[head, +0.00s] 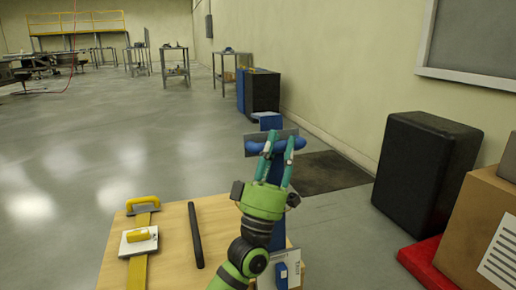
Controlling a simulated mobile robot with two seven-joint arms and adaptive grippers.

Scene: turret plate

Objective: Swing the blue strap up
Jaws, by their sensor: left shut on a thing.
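The blue strap (278,236) rises from the right side of the wooden table (175,225), partly hidden behind my left gripper. A rounded blue handle (298,144) lies across a grey plate (252,149) at the upper end, which looks to be above and beyond the table's far edge. My left gripper (279,148) has teal fingers and is shut on the blue handle. The strap's lower end is hidden by my green arm. My right gripper is not in view.
A yellow strap (138,272) with a yellow handle (143,201) lies on the table's left side. A dark bar (195,235) lies mid-table. A small blue block (281,275) is at front right. A black case (425,172) and cardboard box (479,222) stand farther right.

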